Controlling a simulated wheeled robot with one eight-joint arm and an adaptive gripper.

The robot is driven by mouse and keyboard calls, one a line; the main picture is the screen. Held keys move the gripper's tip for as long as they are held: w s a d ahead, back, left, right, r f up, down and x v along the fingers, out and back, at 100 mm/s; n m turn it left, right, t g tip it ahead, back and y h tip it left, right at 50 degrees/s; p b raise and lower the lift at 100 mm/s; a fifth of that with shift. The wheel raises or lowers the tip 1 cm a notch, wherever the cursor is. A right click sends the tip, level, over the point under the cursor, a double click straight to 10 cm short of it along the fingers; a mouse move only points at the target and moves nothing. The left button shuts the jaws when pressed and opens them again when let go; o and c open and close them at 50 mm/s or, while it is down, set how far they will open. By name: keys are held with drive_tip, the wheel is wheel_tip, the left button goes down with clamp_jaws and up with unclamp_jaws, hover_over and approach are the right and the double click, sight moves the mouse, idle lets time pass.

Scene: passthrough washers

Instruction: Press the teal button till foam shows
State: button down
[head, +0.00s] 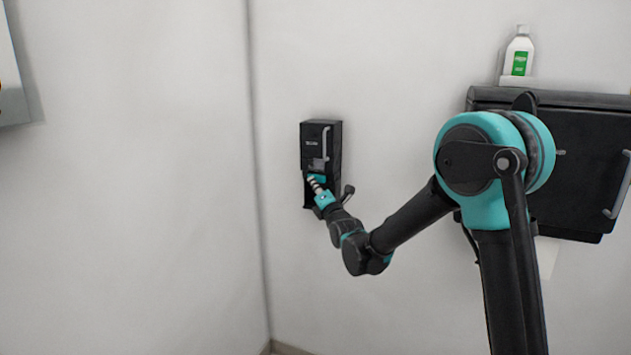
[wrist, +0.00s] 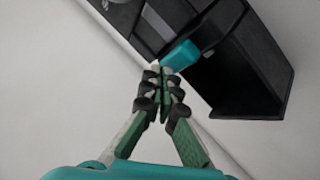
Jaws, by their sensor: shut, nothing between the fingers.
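The black dispenser (head: 320,146) is fixed to the wall in the middle of the head view. It also shows in the wrist view (wrist: 245,70), tilted. The teal button (wrist: 181,56) sticks out of its recess, just beyond my fingertips. My gripper (wrist: 160,72) is shut and empty, its tips at the lower left end of the button. I cannot tell for sure whether they touch it. In the head view my gripper (head: 315,183) reaches the lower opening of the dispenser. I see no foam.
A larger black wall box (head: 570,160) with a handle is at the right, partly behind my arm. A white bottle with a green label (head: 518,55) stands above it. A wall corner runs left of the dispenser. The wall around the dispenser is bare.

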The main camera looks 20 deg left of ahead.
drive_tip(key=shift+w+d, duration=0.1)
drive_tip(key=shift+w, duration=0.75)
idle(0.8)
drive_tip(key=shift+s, duration=1.25)
drive_tip(key=shift+s, duration=0.1)
drive_tip(key=shift+s+a, duration=0.15)
drive_tip(key=shift+s, duration=1.05)
drive_tip(key=shift+s+a, duration=0.15)
drive_tip(key=shift+s, duration=1.05)
